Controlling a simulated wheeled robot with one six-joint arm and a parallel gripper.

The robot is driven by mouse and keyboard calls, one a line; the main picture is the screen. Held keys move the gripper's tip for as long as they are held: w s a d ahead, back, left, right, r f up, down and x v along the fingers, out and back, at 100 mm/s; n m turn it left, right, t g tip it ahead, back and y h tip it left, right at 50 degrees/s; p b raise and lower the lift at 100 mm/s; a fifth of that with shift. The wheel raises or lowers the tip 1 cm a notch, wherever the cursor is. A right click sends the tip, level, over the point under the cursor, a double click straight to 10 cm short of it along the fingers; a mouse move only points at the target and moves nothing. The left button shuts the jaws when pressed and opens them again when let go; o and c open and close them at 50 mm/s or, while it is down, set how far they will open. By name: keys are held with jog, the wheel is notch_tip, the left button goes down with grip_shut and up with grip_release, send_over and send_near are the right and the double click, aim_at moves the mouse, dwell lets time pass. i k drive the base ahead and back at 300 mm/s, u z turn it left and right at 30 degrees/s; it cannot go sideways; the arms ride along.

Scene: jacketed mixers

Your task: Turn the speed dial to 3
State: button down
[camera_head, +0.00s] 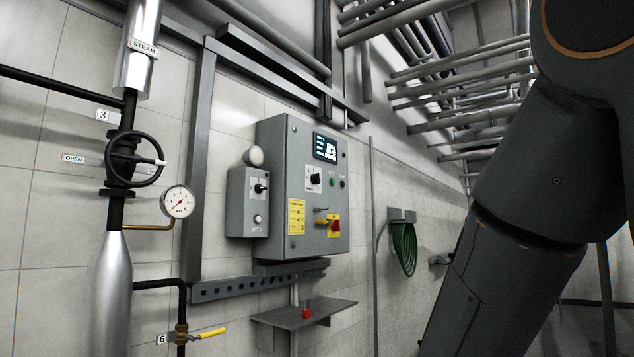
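A grey control cabinet (300,233) hangs on the tiled wall near the middle of the view. On its front is a black rotary dial (315,180) with a pale plate, below a small lit display (325,148). The dial's markings and pointer setting are too small to read. A smaller grey box (237,205) on the cabinet's left side carries another black knob (260,188) on a white plate. My arm fills the right side of the picture, apart from the cabinet. My gripper is out of view.
A yellow-and-red switch (334,224) sits low on the cabinet. A shelf (318,312) with a red padlock (307,312) juts out below. A steam pipe with a black handwheel (135,159) and gauge (178,202) stands left. A green hose (404,249) hangs right.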

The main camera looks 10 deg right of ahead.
aim_at(315, 177)
jog(key=z, duration=0.45)
jog(key=i, duration=1.9)
jog(key=u, duration=0.2)
